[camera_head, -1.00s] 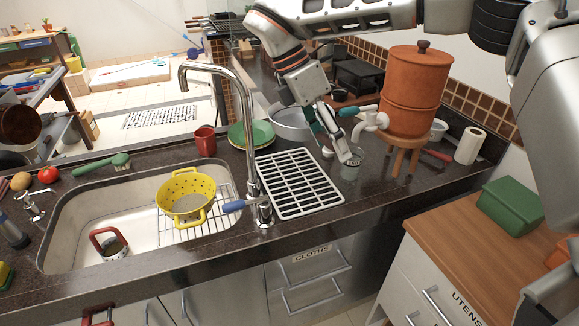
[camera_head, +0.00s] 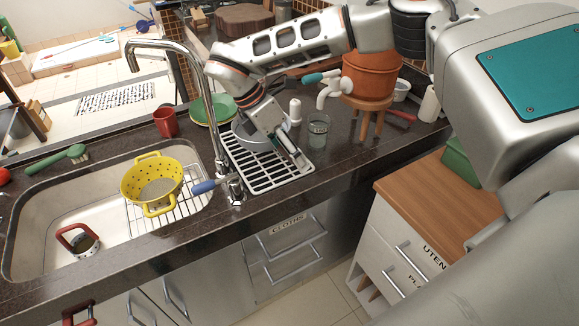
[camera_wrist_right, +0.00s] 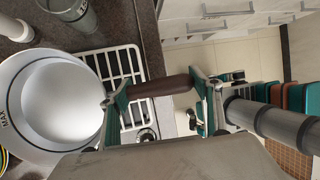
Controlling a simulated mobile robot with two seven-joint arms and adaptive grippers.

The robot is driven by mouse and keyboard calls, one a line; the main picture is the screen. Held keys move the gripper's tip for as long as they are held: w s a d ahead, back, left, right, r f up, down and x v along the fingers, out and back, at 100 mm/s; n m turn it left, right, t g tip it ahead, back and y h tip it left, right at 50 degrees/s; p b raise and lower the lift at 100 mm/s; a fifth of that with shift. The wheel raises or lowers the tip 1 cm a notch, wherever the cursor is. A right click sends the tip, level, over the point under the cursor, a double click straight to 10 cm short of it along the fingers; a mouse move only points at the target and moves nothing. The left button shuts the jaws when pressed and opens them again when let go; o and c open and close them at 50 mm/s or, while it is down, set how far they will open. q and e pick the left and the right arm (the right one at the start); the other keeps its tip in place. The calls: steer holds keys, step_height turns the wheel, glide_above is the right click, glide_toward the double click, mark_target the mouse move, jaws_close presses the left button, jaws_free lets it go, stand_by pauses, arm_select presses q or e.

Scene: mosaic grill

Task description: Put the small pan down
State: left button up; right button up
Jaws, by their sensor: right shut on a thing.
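The small pan (camera_wrist_right: 60,105) is round and pale inside, with a MAX mark on its wall and a brown handle (camera_wrist_right: 165,85). My right gripper (camera_wrist_right: 160,90) is shut on that handle. In the head view the pan (camera_head: 243,129) shows partly behind my right gripper (camera_head: 293,158), over the back of the white drying rack (camera_head: 262,183). In the wrist view the pan covers part of the rack (camera_wrist_right: 120,58). I cannot tell whether its base touches the rack. My left gripper is not in view.
A glass (camera_head: 318,131) and a white bottle (camera_head: 295,111) stand just right of the rack. The tap (camera_head: 212,100) rises at its left, beside the sink with a yellow colander (camera_head: 152,181). Green plates (camera_head: 213,108) and a red mug (camera_head: 166,122) stand behind.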

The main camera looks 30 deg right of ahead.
steer(key=shift+f, duration=0.55)
step_height(320, 180, down, 4)
steer(key=shift+r+p, duration=0.1)
steer(key=shift+p, duration=0.25)
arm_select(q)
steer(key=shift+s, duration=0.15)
arm_select(e)
steer(key=shift+w, duration=0.1)
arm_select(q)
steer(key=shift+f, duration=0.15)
arm_select(e)
steer(key=shift+f, duration=0.2)
steer(key=o, duration=1.7)
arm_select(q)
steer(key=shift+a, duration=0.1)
